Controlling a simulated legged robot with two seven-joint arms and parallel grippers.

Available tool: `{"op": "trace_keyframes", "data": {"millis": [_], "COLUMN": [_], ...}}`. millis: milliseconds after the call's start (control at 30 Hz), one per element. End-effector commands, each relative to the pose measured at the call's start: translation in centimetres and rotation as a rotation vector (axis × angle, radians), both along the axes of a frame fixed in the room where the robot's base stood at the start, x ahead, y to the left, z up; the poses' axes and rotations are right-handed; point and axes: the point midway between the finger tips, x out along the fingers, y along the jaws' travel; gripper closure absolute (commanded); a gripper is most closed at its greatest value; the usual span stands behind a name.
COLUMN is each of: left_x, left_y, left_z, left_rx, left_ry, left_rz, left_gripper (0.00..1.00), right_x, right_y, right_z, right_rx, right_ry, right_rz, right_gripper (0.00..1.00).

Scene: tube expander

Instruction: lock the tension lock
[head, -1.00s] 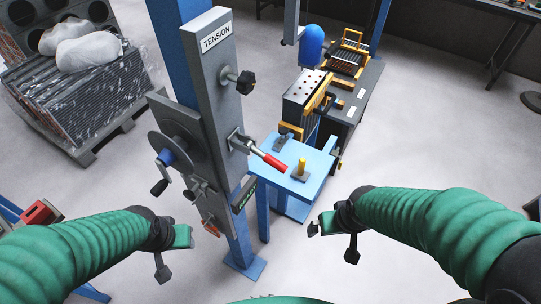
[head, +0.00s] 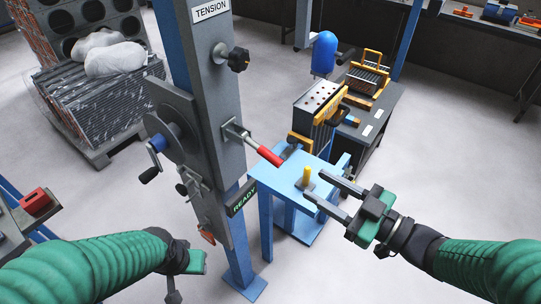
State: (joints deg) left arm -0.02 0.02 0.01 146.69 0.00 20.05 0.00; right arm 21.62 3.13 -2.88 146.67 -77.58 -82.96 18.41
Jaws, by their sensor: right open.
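The tension station is a grey column panel (head: 212,95) labelled TENSION at its top. A lever with a red handle (head: 269,156) sticks out of the panel's right side, pointing down to the right; I take it to be the tension lock. A black knob (head: 238,60) sits higher on the same panel. My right gripper (head: 314,185) is open and empty, its two fingers pointing left, below and right of the red handle and apart from it. My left gripper (head: 188,262) is low, left of the column; its fingers are not clear.
A blue table (head: 275,178) with a yellow peg (head: 307,176) stands right of the column, near my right fingertips in the picture. A crank wheel (head: 168,140) is on the column's left side. A READY sign (head: 242,198) hangs below. Open floor lies at right.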

Motion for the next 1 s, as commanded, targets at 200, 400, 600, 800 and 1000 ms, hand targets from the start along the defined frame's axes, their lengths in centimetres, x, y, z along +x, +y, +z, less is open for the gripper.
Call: {"op": "trace_keyframes", "data": {"millis": [200,400,600,800,1000], "left_x": [0.0,0.0,0.0,0.0,0.0], "left_y": [0.0,0.0,0.0,0.0,0.0], "left_z": [2.5,3.0,3.4,3.5,3.5], "left_rx": [0.0,0.0,0.0,0.0,0.0], "left_ry": [-0.001,0.0,-0.001,-0.001,0.0], "left_rz": [0.001,0.0,0.0,0.0,0.001], "left_gripper": [0.59,0.59,0.59,0.59,0.59], "right_x": [2.9,6.2,8.9,9.9,9.9], "right_y": [3.2,6.9,10.5,11.8,11.6], "right_z": [0.1,0.1,0.1,0.1,0.1], "right_rx": [0.005,0.007,0.004,0.002,0.003], "right_ry": [0.003,0.003,0.002,0.001,0.001], "right_rz": [0.005,0.003,-0.001,-0.003,-0.004], "right_gripper": [0.59,0.59,0.59,0.59,0.59]}}
